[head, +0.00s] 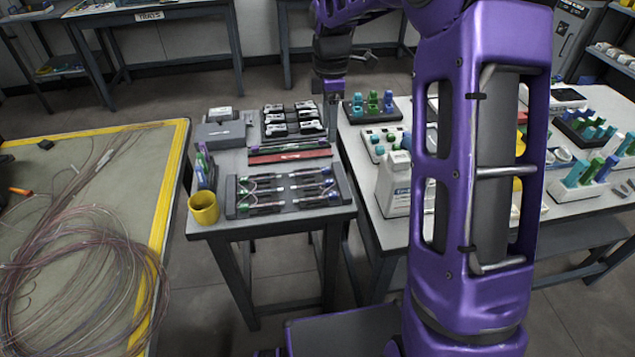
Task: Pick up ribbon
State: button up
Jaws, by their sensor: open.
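My gripper (333,128) points down at the back right corner of the small middle table (285,222), near the gap to the right-hand table. It is open, and I see nothing held in it; its fingertips are small and dark. I cannot tell for sure which thing is the ribbon. All of these are apart from my gripper.
A yellow mug (203,208) and a holder of pens (205,172) stand at the small table's left edge. A grey box (220,134) sits behind. Loose coiled fibres (85,260) cover the yellow-edged left table. Coloured bottles and devices crowd the right table (366,195). My purple arm blocks part of it.

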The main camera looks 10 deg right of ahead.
aim_at(329, 181)
notch_tip(329, 181, down, 16)
jog(key=b, duration=0.2)
jog(key=shift+s+f+b, duration=0.1)
jog(key=shift+b, duration=0.3)
jog(key=shift+d, duration=0.1)
jog(key=shift+c, duration=0.3)
grip_shut()
